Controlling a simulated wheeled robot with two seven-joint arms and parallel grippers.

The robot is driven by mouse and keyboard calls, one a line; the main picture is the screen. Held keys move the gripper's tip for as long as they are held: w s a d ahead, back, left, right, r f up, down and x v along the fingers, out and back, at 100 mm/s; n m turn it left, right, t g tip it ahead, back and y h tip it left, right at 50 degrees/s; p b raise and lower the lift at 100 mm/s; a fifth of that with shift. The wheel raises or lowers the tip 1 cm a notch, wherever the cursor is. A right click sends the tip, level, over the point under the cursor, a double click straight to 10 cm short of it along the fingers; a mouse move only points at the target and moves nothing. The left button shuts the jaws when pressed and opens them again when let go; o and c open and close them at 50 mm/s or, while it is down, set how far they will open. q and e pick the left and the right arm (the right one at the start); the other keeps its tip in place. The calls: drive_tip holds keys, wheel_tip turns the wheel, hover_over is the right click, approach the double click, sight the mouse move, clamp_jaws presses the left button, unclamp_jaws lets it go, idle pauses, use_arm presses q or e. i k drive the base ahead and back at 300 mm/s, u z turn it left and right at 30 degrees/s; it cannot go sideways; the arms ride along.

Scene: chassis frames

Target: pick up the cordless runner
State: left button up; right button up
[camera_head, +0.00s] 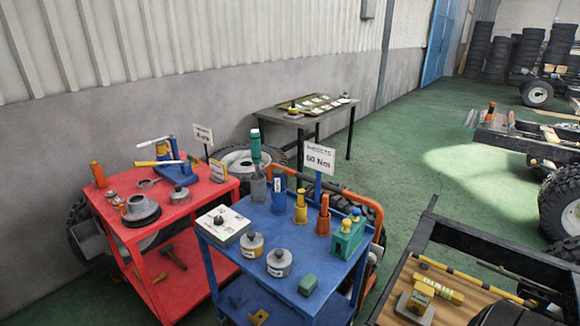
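No tool in the camera_head view is labelled clearly enough to name it the cordless runner for certain. A tall tool with a teal upper part and grey lower part (256,147) stands upright at the back left of the blue cart (318,272); it may be the runner. Beside it stand a blue cylinder (278,190), a yellow tool (300,207) and an orange tool (323,216), all upright. Neither of my grippers can be made out.
The cart's front holds a white-topped box (223,226), two grey round cans (279,262) and a small green block (307,284). A red cart (160,230) adjoins left; a chassis frame (480,252) lies right. Green floor (470,190) is open beyond.

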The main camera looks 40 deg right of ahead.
sight(255, 137)
drive_tip(key=z, duration=0.4)
drive_tip(key=k, duration=0.45)
drive_tip(key=u, duration=0.3)
drive_tip(key=i, duration=0.6)
drive_tip(key=u, duration=0.9)
drive_tip(key=i, duration=0.8)
drive_tip(key=z, duration=0.6)
drive_tip(key=i, duration=0.8)
drive_tip(key=z, duration=0.8)
